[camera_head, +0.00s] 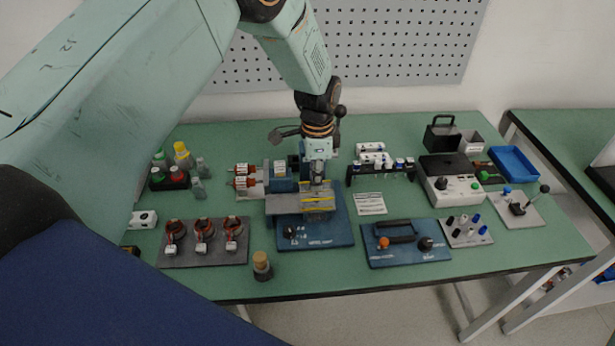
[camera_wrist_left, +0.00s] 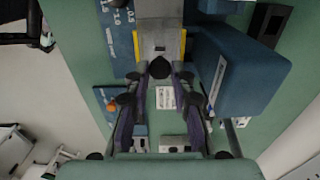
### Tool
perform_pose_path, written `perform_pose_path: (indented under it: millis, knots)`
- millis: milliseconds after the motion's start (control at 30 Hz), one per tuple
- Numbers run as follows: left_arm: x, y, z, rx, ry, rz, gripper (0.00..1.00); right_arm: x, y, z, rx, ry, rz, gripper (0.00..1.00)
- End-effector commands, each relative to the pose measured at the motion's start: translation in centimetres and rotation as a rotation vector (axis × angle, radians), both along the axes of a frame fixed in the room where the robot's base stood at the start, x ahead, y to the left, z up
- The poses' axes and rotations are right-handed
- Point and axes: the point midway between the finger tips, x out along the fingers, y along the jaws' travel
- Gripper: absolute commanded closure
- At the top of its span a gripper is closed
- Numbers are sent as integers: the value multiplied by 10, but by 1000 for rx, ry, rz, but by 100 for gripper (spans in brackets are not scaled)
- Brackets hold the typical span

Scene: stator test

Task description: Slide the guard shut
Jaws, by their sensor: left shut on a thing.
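The guard (camera_head: 316,202) is a grey plate with yellow edges on the blue test machine (camera_head: 315,233) in the middle of the bench. In the left wrist view the guard (camera_wrist_left: 160,38) shows at the top, with a round black knob (camera_wrist_left: 160,68) at its near end. My left gripper (camera_head: 318,182) reaches down onto the guard from above. In the left wrist view its fingertips (camera_wrist_left: 160,75) are closed on either side of the knob. The gripper hides part of the guard in the head view. My right gripper is not in view.
Left of the machine lies a mat with copper-wound stators (camera_head: 203,243). A corked jar (camera_head: 262,266) stands in front. A pegboard (camera_head: 400,40) hangs behind.

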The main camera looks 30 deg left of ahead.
Motion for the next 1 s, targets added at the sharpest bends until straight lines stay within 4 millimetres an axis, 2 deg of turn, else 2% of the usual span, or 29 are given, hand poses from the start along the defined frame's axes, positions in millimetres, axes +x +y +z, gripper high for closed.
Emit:
perform_pose_path:
  millis: [100, 133, 400, 767, 867, 1000]
  knots:
    - [-1, 0, -1, -1, 1, 1, 100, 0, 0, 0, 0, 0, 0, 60]
    - [-1, 0, -1, -1, 1, 1, 76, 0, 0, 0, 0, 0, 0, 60]
    - [-1, 1, 0, 0, 1, 0, 53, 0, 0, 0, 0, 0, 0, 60]
    - [0, 1, 5, 1, -1, 0, 53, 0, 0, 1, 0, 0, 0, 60]
    - [0, 1, 17, 1, -3, 0, 53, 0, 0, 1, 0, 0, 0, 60]
    - [0, 2, 46, 0, -5, 0, 53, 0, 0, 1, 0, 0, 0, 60]
